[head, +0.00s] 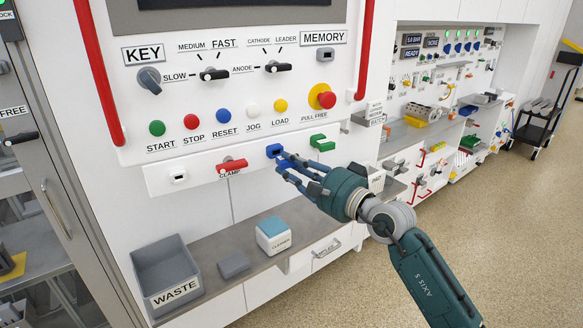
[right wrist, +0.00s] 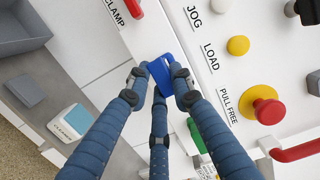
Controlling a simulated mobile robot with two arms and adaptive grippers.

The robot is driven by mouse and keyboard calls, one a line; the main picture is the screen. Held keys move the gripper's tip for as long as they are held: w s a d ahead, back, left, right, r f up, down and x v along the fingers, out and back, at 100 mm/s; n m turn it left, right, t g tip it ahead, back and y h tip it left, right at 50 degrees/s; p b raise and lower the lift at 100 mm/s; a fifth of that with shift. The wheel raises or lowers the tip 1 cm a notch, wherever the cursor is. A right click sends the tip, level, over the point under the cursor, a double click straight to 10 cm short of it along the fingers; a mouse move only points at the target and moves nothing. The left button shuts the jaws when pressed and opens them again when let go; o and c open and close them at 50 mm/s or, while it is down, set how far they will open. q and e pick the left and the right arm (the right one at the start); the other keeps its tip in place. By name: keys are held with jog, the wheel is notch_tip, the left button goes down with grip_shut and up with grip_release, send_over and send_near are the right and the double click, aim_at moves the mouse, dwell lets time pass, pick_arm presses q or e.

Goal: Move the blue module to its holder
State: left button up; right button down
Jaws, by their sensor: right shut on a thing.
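The blue module (head: 273,150) is at the white strip on the lower front of the panel, between the red CLAMP lever and a green block. It also shows in the right wrist view (right wrist: 160,68), between my fingertips. My right gripper (head: 284,163) reaches in from the lower right, and its fingers are shut on the module (right wrist: 158,84). I cannot tell whether the module is clear of the strip. No holder is labelled as the blue module's. A small grey socket (head: 326,54) sits under the MEMORY label. My left gripper is not in view.
The red CLAMP lever (head: 231,165) is left of the module and a green block (head: 322,142) is right. Coloured buttons and a red PULL FREE knob (head: 327,100) sit above. A WASTE bin (head: 167,270) and a cleaner box (head: 273,236) stand on the grey shelf below.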

dwell(0.5)
jog(key=shift+w+b, duration=0.1)
jog(key=shift+b, duration=0.25)
jog(key=shift+w+a, duration=0.25)
jog(key=shift+w, duration=0.05)
jog(key=shift+w+a+b, duration=0.4)
jog(key=shift+w+b, duration=0.45)
jog(key=shift+b, duration=0.15)
jog(key=c, duration=1.4)
grip_release()
jog(key=shift+c, duration=0.2)
jog(key=v, duration=1.2)
